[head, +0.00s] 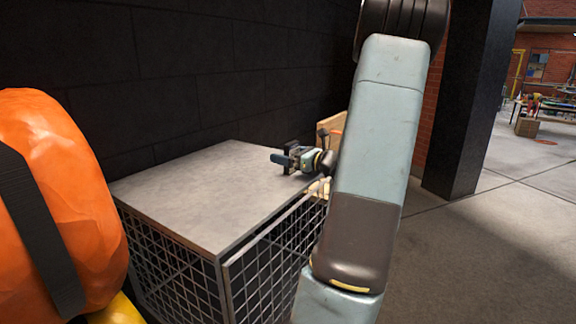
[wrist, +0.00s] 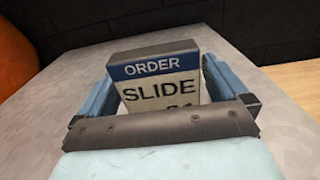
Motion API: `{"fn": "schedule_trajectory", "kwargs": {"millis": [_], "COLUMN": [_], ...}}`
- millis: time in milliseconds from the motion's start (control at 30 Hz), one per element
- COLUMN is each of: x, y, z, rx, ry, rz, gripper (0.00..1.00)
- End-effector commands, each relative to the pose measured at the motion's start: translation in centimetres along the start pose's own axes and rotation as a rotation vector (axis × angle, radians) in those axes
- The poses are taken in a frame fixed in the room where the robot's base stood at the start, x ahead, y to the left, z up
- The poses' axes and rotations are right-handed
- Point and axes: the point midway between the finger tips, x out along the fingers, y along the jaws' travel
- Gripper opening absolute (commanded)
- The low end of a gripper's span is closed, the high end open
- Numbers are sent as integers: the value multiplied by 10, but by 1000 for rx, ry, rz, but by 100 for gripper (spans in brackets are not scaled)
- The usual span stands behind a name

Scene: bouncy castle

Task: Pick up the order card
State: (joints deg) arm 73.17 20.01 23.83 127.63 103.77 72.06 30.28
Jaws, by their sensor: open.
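The order card (wrist: 158,90) fills the middle of the wrist view, with a blue band reading "ORDER" and the word "SLIDE" below. It seems to stand upright on a grey top; its lower part is hidden behind my gripper's dark bar. My gripper (wrist: 157,76) is open, one blue finger on each side of the card. Whether the fingers touch the card I cannot tell. In the head view my gripper (head: 287,158) is low over the far right part of the cage's grey top (head: 200,200); I cannot make out the card clearly there.
The grey top sits on a wire mesh cage (head: 180,275) against a dark block wall (head: 220,80). A large orange inflatable (head: 60,200) stands close at the left. A dark pillar (head: 472,100) and open concrete floor (head: 500,250) lie to the right.

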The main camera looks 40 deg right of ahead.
Motion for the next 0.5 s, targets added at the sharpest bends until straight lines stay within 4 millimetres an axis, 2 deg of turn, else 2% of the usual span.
{"fn": "schedule_trajectory", "kwargs": {"millis": [200,500], "x": [0,0], "y": [0,0], "z": [0,0], "rx": [0,0], "ry": [0,0], "rz": [0,0], "gripper": [100,71]}}
